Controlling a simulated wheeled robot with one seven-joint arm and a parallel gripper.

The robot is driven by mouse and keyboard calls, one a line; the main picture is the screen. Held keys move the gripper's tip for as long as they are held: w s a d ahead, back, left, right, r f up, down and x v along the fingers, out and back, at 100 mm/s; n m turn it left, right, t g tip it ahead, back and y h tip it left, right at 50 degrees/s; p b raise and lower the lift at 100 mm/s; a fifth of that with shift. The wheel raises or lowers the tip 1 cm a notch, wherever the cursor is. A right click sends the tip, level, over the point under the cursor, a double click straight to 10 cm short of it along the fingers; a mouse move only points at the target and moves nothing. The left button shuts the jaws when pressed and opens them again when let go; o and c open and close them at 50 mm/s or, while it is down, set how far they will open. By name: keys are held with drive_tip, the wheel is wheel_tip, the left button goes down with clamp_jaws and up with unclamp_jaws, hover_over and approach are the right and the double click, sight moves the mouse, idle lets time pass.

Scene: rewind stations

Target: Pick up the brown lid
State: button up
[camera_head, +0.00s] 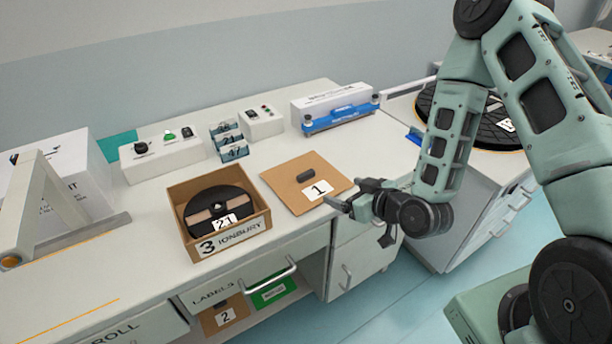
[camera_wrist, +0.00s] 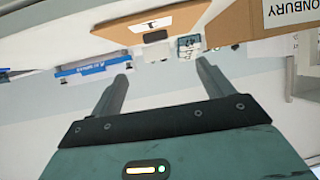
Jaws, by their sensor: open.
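The brown lid (camera_head: 283,178) is a flat square with a dark handle (camera_head: 305,176) in its middle and a white label reading 1. It lies flat on the bench, right of the open brown box (camera_head: 203,245). In the wrist view the lid (camera_wrist: 115,36) is upside down near the top, beyond the fingertips. My gripper (camera_head: 346,194) is at the lid's right front corner, near the bench edge. In the wrist view my gripper (camera_wrist: 163,72) has its two fingers apart with nothing between them. I cannot tell its exact height over the bench.
A blue and white sealer (camera_head: 340,117), a switch panel (camera_head: 163,149) and small numbered blue bins (camera_head: 229,141) stand behind. A black round platform (camera_head: 470,120) is at the right. Bare bench lies behind the lid.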

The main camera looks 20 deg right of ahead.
drive_tip(key=b, duration=0.6)
approach(308, 175)
drive_tip(key=x, duration=0.2)
drive_tip(key=shift+w+a+f, duration=0.1)
drive_tip(key=shift+w+f, duration=0.05)
drive_tip(key=shift+w, duration=0.2)
drive_tip(key=shift+t, duration=0.3)
drive_tip(key=shift+p+x, duration=0.7)
drive_tip(key=shift+x, duration=2.25)
drive_tip(key=shift+s+a+f, duration=0.1)
drive_tip(key=shift+s+f, duration=0.05)
drive_tip(key=shift+c, duration=0.3)
drive_tip(key=c, duration=1)
